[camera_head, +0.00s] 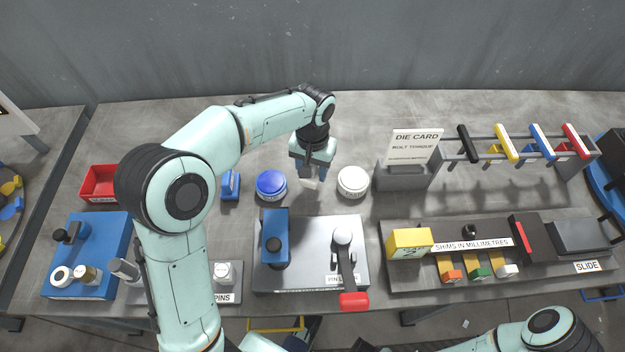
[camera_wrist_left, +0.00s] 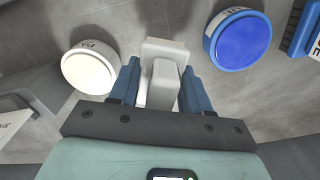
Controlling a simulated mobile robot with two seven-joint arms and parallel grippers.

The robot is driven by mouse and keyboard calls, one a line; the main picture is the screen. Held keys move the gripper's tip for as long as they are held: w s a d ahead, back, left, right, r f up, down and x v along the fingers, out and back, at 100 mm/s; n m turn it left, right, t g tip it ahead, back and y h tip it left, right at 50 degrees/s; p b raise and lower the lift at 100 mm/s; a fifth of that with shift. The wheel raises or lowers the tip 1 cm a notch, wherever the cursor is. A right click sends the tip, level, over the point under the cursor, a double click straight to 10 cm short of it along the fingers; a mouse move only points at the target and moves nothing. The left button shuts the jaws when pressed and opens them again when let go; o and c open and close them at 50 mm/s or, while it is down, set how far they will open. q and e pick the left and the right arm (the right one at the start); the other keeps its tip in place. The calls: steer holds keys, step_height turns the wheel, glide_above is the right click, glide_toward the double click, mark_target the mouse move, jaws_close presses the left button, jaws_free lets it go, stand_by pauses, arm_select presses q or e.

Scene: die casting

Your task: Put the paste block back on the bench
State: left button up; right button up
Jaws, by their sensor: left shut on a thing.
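The paste block (camera_wrist_left: 165,50) is a small white block with a wider far end, between the two blue fingers of my left gripper (camera_wrist_left: 160,88) in the left wrist view. In the head view my left gripper (camera_head: 313,170) points down over the bench (camera_head: 340,115), between a blue round tin and a white round tin. It is shut on the block (camera_head: 310,183), which is mostly hidden by the gripper. I cannot tell whether the block touches the bench. My right gripper is out of view; only part of my right arm shows at the lower right.
The blue tin (camera_head: 271,185) and white tin (camera_head: 353,182) stand close on either side. A blue brush-like block (camera_head: 230,186) is further left. The die card stand (camera_head: 404,178) is to the right, the grey fixture plate (camera_head: 310,235) in front. The bench behind is clear.

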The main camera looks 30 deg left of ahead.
mark_target(312, 180)
arm_select(q)
steer(key=shift+f+b, duration=0.3)
steer(key=shift+f, duration=2.05)
steer(key=shift+f, duration=0.1)
steer(key=o, duration=0.9)
steer(key=shift+f, duration=0.1)
steer(key=shift+o, duration=0.2)
step_height(312, 180, up, 12)
steer(key=shift+r+p, duration=0.25)
steer(key=shift+p, duration=0.75)
steer(key=shift+f, duration=0.1)
